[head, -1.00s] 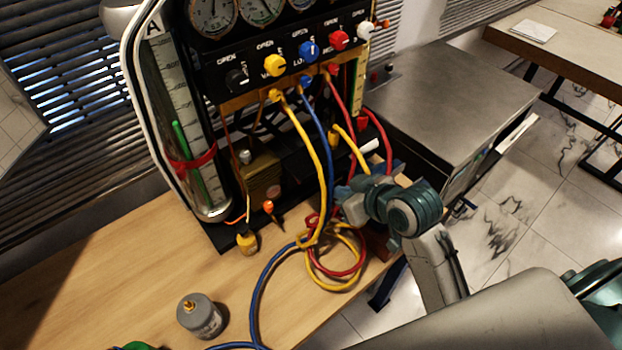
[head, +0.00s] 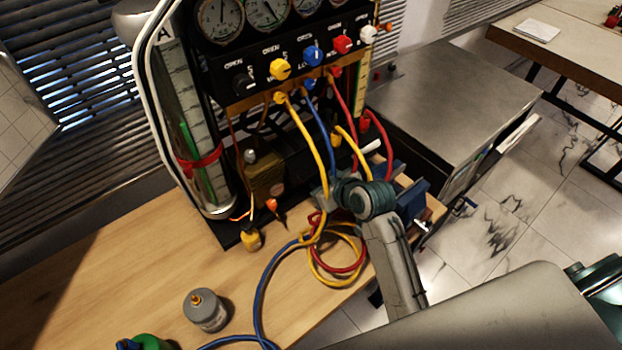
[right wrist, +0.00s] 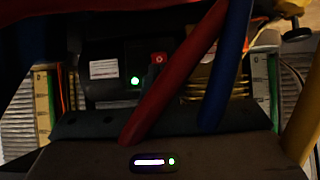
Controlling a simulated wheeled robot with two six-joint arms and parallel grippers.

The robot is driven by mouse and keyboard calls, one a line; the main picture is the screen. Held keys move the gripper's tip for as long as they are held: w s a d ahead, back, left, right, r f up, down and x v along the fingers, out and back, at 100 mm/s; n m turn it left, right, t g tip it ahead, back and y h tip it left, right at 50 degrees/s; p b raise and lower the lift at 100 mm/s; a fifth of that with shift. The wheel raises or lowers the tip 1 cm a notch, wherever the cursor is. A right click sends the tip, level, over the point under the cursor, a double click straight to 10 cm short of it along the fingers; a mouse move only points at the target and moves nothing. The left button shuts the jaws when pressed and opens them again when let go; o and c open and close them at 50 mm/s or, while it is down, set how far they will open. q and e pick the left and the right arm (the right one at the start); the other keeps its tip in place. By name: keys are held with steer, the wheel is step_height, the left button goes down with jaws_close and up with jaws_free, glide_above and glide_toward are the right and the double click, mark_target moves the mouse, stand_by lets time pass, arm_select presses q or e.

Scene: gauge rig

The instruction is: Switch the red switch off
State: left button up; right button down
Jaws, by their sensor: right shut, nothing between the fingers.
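The red switch (right wrist: 158,58) shows in the right wrist view as a small red square on a dark panel, beside a lit green lamp (right wrist: 135,80). In the head view I cannot make it out; the arm and hoses block that area. My right gripper (right wrist: 152,73) is shut and empty, its dark teal tip just below the switch in the picture. Whether it touches the switch I cannot tell. In the head view my right gripper (head: 326,190) is at the lower front of the gauge rig (head: 290,75), among the hoses. My left gripper is not in view.
Red (right wrist: 178,75) and blue (right wrist: 226,65) hoses cross close in front of the wrist camera. Yellow, blue and red hoses coil on the wooden bench (head: 130,270). A grey canister (head: 205,310) stands at the front. The bench's left part is clear.

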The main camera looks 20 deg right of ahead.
steer(key=p+x, duration=0.1)
steer(key=x, duration=0.3)
steer(key=shift+f, duration=0.1)
steer(key=shift+w+a+r+t, duration=0.1)
steer(key=shift+w+r+t, duration=0.15)
steer(key=shift+r+t, duration=0.25)
stand_by(0.8)
stand_by(0.4)
